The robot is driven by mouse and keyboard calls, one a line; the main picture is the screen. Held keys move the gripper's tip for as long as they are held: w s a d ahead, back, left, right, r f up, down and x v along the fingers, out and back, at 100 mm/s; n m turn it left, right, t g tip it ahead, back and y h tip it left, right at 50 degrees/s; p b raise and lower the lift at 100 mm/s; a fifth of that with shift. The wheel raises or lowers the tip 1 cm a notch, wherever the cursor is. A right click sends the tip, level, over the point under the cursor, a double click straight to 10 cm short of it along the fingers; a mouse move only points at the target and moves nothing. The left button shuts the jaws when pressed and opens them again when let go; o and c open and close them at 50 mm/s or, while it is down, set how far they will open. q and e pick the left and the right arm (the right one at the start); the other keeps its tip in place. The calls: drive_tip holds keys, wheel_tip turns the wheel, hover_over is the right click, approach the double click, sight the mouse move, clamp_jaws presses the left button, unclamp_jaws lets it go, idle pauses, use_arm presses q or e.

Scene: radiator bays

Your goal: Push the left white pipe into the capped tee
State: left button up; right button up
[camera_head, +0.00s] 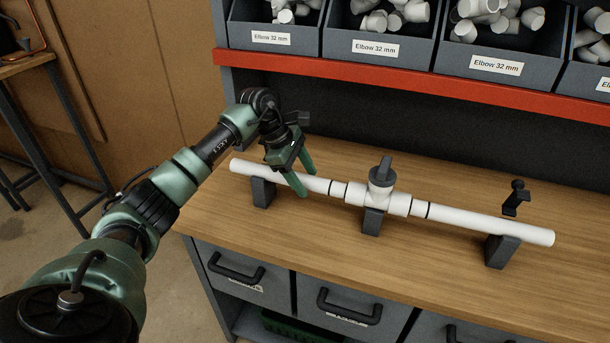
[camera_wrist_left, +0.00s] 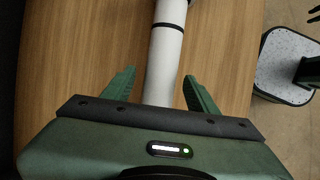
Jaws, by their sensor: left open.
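The left white pipe (camera_head: 316,184) lies on a dark support block (camera_head: 263,192) on the bench, with a black ring mark near its right part. The white tee (camera_head: 383,188) with a dark grey cap on top sits on a middle block. The black ring stands a little apart from the tee's left socket; how deep the pipe sits I cannot tell. My left gripper (camera_head: 296,182) is open with its green fingers pointing down, astride the left pipe. In the left wrist view the pipe (camera_wrist_left: 165,62) runs between the open fingers (camera_wrist_left: 158,92), with gaps on both sides. My right gripper is out of view.
A right white pipe (camera_head: 485,223) extends from the tee to another block (camera_head: 501,250). A small black clamp-like part (camera_head: 515,198) stands behind it. Bins of white elbows (camera_head: 380,45) sit above a red shelf edge (camera_head: 400,75). The bench front (camera_head: 290,245) is clear.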

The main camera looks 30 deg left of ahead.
sight(319, 180)
use_arm(q)
drive_tip(key=shift+f, duration=0.15)
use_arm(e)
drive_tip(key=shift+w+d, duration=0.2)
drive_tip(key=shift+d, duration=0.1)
use_arm(q)
clamp_jaws()
drive_tip(key=shift+w+d, duration=0.25)
drive_tip(key=shift+d, duration=0.75)
drive_tip(key=shift+w+d, duration=0.2)
drive_tip(key=shift+d, duration=0.8)
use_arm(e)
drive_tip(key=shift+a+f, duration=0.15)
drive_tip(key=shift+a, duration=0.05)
use_arm(q)
unclamp_jaws()
drive_tip(key=shift+w+d, duration=0.1)
drive_tip(key=shift+d, duration=0.05)
drive_tip(key=shift+b, duration=0.3)
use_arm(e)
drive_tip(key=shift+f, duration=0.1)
